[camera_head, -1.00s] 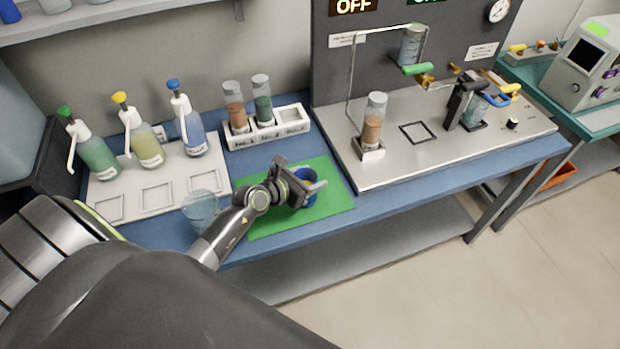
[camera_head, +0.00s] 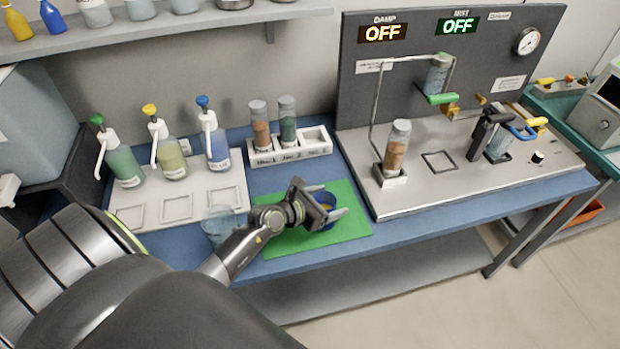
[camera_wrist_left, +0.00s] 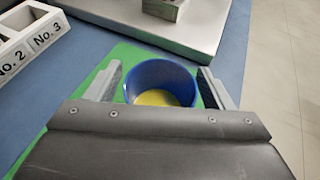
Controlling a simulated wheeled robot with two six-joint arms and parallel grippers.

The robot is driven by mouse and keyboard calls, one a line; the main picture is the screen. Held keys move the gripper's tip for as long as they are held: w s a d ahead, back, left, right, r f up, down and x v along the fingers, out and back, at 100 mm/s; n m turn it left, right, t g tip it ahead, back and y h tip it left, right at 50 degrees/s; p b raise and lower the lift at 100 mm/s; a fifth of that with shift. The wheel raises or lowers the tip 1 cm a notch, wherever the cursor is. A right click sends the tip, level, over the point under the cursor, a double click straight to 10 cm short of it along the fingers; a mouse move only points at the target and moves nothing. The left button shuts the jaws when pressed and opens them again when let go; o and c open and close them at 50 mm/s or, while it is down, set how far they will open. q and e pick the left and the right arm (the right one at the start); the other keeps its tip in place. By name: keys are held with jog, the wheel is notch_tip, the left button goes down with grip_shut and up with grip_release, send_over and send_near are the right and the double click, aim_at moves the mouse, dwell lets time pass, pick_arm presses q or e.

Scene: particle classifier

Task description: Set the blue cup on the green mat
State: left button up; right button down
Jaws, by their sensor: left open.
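The blue cup (camera_head: 327,203) stands upright on the green mat (camera_head: 350,226), partly hidden behind my gripper in the head view. In the left wrist view the blue cup (camera_wrist_left: 160,76) shows a yellow inside at its bottom, and the green mat (camera_wrist_left: 118,52) lies around it. My left gripper (camera_head: 338,203) is open, with one finger on each side of the cup. In the left wrist view a gap shows between each finger of the left gripper (camera_wrist_left: 158,88) and the cup. My right gripper is in neither view.
A clear beaker (camera_head: 219,226) stands beside my left forearm. A white rack (camera_head: 265,155) holds two tubes. A metal plate (camera_head: 450,185) with an apparatus lies to the right of the mat.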

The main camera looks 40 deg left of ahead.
pick_arm(q)
jog(key=v, duration=1.1)
jog(key=shift+s, duration=0.2)
